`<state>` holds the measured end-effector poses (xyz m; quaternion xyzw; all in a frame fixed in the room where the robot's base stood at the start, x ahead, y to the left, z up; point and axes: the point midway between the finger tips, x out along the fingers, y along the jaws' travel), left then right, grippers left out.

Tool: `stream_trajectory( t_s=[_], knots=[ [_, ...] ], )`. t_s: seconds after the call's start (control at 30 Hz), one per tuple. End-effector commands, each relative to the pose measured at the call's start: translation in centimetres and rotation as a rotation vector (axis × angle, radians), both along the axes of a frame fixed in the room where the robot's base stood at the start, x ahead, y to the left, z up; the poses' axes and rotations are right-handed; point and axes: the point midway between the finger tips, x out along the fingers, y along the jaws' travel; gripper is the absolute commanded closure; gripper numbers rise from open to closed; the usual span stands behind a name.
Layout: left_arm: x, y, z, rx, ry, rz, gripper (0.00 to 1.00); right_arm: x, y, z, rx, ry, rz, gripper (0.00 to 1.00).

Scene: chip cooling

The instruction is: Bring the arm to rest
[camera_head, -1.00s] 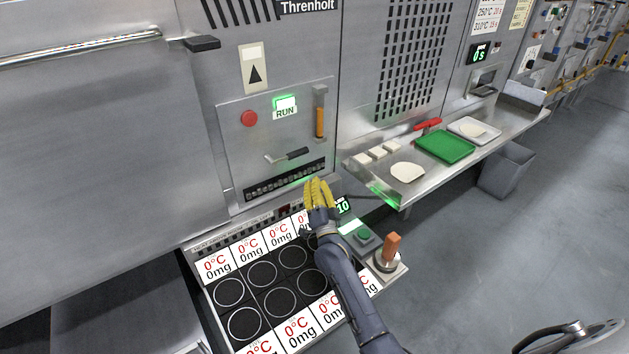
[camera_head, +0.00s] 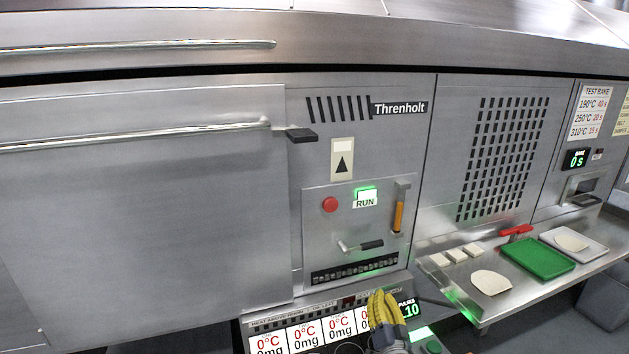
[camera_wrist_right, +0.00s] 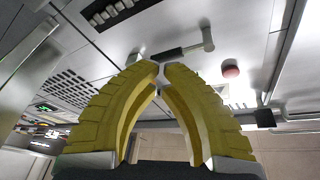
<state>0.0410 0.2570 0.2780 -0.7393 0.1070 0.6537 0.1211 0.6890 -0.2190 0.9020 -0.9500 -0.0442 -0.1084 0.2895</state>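My right gripper (camera_head: 381,300) shows at the bottom of the head view, with yellow ribbed fingers. It is in front of the oven panel's lower edge, beside the green "10" pulse display (camera_head: 411,310). In the right wrist view its two fingertips (camera_wrist_right: 161,68) come together with nothing between them. Behind them that view shows a black-gripped lever (camera_wrist_right: 180,50) and a red button (camera_wrist_right: 230,71), which look apart from the fingers. My left gripper is in neither view.
The control panel has a lit RUN sign (camera_head: 365,198), a red button (camera_head: 330,204) and an orange handle (camera_head: 398,217). A row of 0°C, 0mg readouts (camera_head: 303,334) lies at the lower edge. A steel shelf (camera_head: 520,296) at right bears a green tray (camera_head: 540,259) and flat discs.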

Motion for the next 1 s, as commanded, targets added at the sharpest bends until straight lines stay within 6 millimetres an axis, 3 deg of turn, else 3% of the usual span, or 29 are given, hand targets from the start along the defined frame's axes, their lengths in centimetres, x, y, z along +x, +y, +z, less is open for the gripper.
stream_trajectory(
  t_s=[0.27,0.5,0.7,1.0],
  knots=[
    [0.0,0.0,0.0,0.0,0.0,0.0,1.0,-9.0,2.0,-7.0,-0.448,0.318,0.079,1.0],
    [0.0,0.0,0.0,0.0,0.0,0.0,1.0,-18.6,0.4,-11.4,-0.827,0.598,0.119,1.0],
    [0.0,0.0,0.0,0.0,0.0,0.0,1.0,-27.0,-2.9,-12.7,-1.109,0.825,0.132,1.0],
    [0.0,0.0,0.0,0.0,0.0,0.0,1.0,-34.5,-6.5,-12.1,-1.327,1.026,0.135,1.0]
  ],
)
